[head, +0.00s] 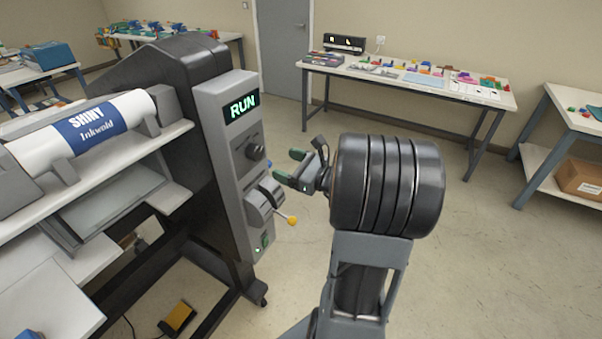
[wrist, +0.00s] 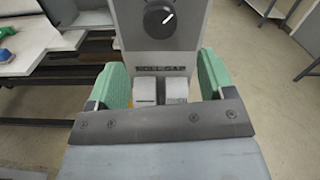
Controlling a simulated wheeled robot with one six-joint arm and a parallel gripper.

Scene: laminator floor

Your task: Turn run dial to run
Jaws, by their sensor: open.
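The run dial (head: 255,151) is a dark round knob on the grey control panel (head: 222,135) of the laminator. My gripper (head: 289,168) is open and empty, in front of the panel and to the right of the dial. In the wrist view its green-padded fingers (wrist: 160,85) stand apart below the dial, around the view of grey blocks under a ROLL GAP label; contact cannot be told.
A lever with a yellow knob (head: 291,220) sticks out of the panel below my gripper. A white roll (head: 85,125) lies on the laminator. A yellow pedal (head: 177,318) is on the floor.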

